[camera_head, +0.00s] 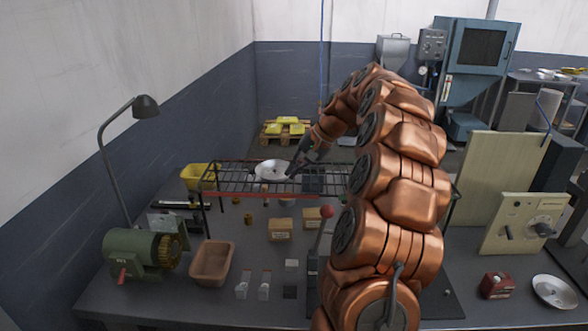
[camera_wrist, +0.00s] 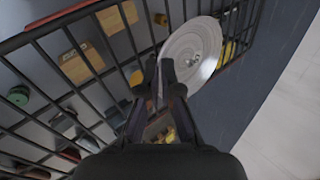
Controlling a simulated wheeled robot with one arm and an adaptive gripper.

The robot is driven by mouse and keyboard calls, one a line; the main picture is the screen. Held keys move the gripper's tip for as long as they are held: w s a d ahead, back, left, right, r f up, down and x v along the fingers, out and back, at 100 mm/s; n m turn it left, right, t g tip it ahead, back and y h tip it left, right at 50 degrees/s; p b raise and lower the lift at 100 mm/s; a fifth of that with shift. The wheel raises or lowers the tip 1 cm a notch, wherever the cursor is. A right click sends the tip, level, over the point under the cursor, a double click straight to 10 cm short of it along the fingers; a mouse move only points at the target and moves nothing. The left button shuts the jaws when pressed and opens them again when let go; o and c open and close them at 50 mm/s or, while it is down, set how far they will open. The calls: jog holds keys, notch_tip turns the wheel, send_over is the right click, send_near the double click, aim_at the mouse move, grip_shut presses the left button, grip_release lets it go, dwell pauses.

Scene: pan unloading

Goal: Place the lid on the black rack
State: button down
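The lid (camera_head: 272,170) is a round, shiny silver disc with a small centre knob, at the left half of the black rack (camera_head: 232,188). It looks roughly level, at or just above the rack's bars; I cannot tell whether it touches them. My gripper (camera_head: 291,174) is at the lid's right edge. In the wrist view, the lid (camera_wrist: 192,52) is just beyond my fingertips (camera_wrist: 160,70). The fingers are close together with the lid's rim between them, so the gripper appears shut on the lid. The rack's bars (camera_wrist: 80,90) run below.
A desk lamp (camera_head: 146,107), a green motor (camera_head: 140,248) and a brown bin (camera_head: 212,262) stand at the left. Small boxes (camera_head: 281,229) lie under and before the rack. A silver dish (camera_head: 555,291) and a red box (camera_head: 497,285) are at the right.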

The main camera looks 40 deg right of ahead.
jog(key=shift+f, duration=0.15)
jog(key=c, duration=1.6)
grip_release()
jog(key=shift+r, duration=0.25)
jog(key=shift+s+d+r, duration=0.2)
jog(key=shift+s+r, duration=0.1)
jog(key=shift+r, duration=0.1)
jog(key=b+v, duration=0.2)
jog(key=v, duration=0.8)
jog(key=shift+r, duration=0.4)
jog(key=shift+s+d, duration=0.15)
